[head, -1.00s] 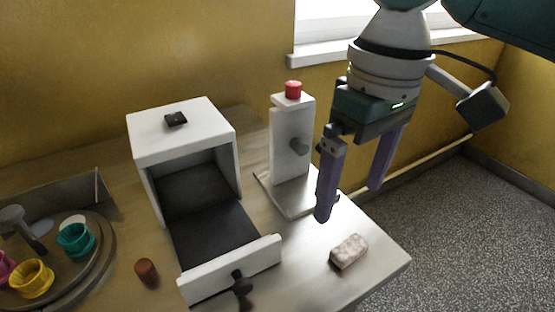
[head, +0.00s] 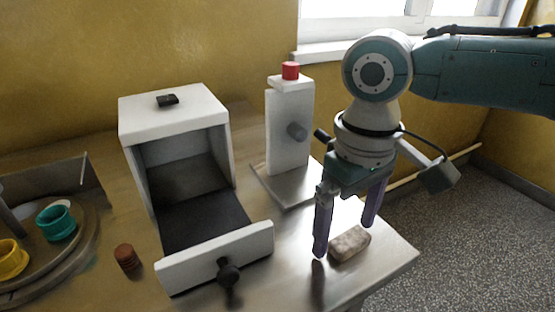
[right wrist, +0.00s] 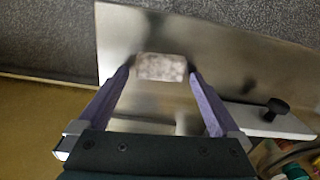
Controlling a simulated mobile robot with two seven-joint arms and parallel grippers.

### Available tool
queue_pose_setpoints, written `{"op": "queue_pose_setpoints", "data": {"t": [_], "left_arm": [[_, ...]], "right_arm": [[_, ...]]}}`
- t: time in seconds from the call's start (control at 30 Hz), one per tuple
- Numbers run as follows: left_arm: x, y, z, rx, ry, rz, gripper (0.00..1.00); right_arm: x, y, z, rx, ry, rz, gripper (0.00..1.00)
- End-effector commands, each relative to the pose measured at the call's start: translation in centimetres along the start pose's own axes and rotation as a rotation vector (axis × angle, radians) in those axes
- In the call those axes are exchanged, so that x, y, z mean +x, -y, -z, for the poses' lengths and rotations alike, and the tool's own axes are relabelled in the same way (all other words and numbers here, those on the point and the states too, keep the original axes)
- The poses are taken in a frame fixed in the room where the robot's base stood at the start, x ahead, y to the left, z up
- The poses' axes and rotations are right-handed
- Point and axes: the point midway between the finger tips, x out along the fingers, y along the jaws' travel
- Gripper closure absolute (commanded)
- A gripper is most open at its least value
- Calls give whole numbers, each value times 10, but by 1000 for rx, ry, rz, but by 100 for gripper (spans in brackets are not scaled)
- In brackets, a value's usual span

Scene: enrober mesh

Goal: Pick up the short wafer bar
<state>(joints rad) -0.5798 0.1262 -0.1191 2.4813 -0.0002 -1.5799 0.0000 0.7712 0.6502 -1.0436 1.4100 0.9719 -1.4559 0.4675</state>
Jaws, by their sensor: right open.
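The short wafer bar (head: 350,244) is a small pale, speckled block lying on the table near its right corner in the head view. In the right wrist view the wafer bar (right wrist: 162,67) lies between and just beyond the two fingertips. My right gripper (head: 344,238) is open and empty, pointing down over the bar, with one finger on each side of it. In the right wrist view my right gripper (right wrist: 162,72) shows both purple fingers spread wide. I cannot tell how high the fingertips are above the table. My left gripper is out of view.
A white box (head: 178,122) with an open front drawer (head: 216,257) stands left of the bar. A white post with a red button (head: 290,71) stands behind it. A brown cylinder (head: 127,257) and a round tray (head: 88,246) with coloured cups are farther left. The table (head: 385,262) ends just right of the bar.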

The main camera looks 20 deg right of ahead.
Motion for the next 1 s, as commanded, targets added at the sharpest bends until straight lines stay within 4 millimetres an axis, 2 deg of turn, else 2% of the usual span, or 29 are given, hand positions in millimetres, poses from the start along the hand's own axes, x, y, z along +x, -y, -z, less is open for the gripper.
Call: {"op": "queue_pose_setpoints", "data": {"t": [0.23, 0.77, 0.8, 1.0], "left_arm": [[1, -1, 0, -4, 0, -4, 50], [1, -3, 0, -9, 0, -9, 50], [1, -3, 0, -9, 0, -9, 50], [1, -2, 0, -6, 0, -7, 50]], "right_arm": [[3, 0, 0, -2, 0, 0, 0], [3, 0, 0, -1, -1, 0, 58], [2, 0, 0, -1, -1, 0, 61], [2, 0, 0, -1, -1, 0, 61]]}}
